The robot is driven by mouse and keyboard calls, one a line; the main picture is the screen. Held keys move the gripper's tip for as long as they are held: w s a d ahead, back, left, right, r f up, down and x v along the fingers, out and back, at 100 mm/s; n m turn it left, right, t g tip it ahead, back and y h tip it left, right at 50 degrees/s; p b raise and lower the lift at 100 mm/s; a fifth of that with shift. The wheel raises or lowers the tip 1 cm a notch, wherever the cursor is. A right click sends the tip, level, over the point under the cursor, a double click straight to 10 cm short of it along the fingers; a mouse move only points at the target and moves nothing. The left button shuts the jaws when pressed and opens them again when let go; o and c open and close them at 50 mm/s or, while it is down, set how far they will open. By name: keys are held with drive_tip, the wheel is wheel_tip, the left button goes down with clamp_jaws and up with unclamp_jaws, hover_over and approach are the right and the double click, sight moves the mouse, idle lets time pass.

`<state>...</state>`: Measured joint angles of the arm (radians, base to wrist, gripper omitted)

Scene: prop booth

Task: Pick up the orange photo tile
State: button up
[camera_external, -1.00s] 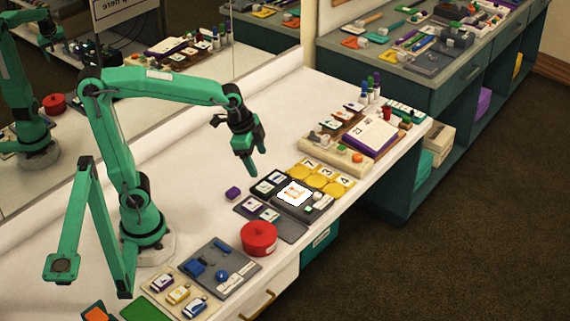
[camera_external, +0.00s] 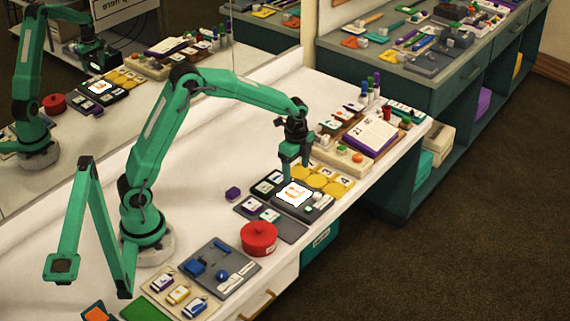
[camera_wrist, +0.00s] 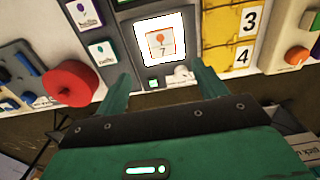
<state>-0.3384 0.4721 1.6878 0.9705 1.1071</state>
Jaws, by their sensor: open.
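The orange photo tile (camera_external: 295,192) lies on a bright white lit panel set in a dark tray (camera_external: 316,213). In the wrist view the tile (camera_wrist: 160,42) shows an orange balloon-like picture, with the white panel (camera_wrist: 143,28) glowing around it. My gripper (camera_external: 292,170) points down, just above and behind the lit panel in the outside view. In the wrist view my gripper (camera_wrist: 163,82) is open and empty. Its two fingers stand apart, and the tile lies beyond the fingertips, between their lines. The tile's edges are partly washed out by the glow.
A white knob (camera_wrist: 181,73) and a small green tile (camera_wrist: 153,83) sit near the fingertips. Yellow numbered pads (camera_external: 325,178) lie beside the tray. The white counter behind is clear.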

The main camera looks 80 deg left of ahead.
sight(296, 191)
drive_tip(key=shift+w+a+f, duration=0.15)
drive_tip(key=shift+a+f, duration=0.1)
drive_tip(key=shift+f, duration=0.2)
drive_tip(key=shift+f, duration=1.3)
drive_tip(key=shift+f, duration=0.1)
drive_tip(key=shift+a+f, duration=0.1)
drive_tip(key=shift+f, duration=2.4)
drive_tip(key=shift+c, duration=0.4)
drive_tip(key=c, duration=1.1)
drive_tip(key=shift+o, duration=0.2)
drive_tip(key=shift+r, duration=0.15)
